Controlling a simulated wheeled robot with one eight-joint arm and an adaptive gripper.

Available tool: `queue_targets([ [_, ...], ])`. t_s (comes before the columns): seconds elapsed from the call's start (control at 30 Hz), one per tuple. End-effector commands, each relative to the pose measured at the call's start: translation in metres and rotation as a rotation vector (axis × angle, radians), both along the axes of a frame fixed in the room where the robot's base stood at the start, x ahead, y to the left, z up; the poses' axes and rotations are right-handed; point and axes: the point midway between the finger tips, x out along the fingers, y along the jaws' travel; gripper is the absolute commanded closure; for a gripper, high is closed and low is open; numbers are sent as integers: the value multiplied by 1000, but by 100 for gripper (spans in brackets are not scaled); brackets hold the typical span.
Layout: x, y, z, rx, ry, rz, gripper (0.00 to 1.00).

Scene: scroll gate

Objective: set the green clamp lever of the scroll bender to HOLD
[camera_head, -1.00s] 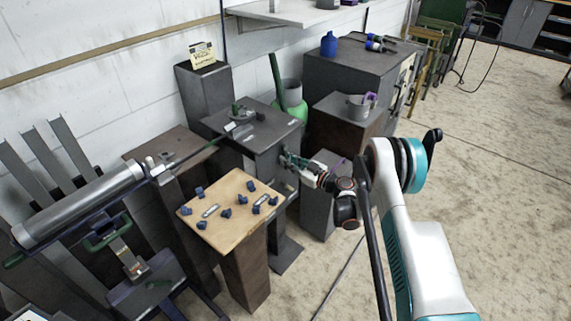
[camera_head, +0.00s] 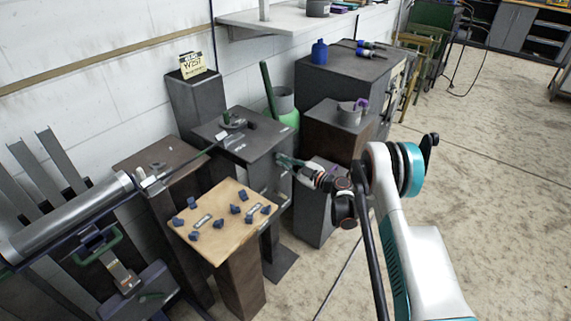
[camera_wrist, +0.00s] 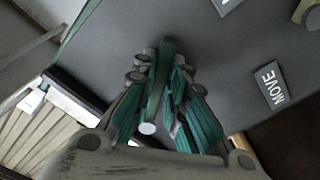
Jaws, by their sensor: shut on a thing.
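The scroll bender (camera_head: 255,136) is a dark grey stand with a flat top in the middle of the head view. My gripper (camera_head: 290,162) is at its right-hand side, at the edge below the top. In the wrist view, my gripper (camera_wrist: 165,85) has its teal fingers closed around the green clamp lever (camera_wrist: 158,85), whose pale round end (camera_wrist: 147,128) points toward the camera. A label reading MOVE (camera_wrist: 270,86) lies to the right of the lever on the grey panel. A second label (camera_wrist: 226,5) is cut off at the top, its text unreadable.
A wooden board (camera_head: 226,225) with several dark blue pieces stands in front of the bender. A grey block (camera_head: 313,205) stands close under my wrist, and a brown pedestal with a mug (camera_head: 349,115) is behind. Open floor (camera_head: 490,190) lies to the right.

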Motion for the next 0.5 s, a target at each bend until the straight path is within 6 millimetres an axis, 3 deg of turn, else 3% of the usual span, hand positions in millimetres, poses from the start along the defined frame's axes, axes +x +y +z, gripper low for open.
queue_targets([
  [0.27,0,-1,0,-4,-3,-1,100],
  [0.3,0,-1,-1,-4,-3,-2,83],
  [0.37,0,-1,0,-3,-3,-2,69],
  [0.5,0,-1,0,-2,-2,-1,67],
])
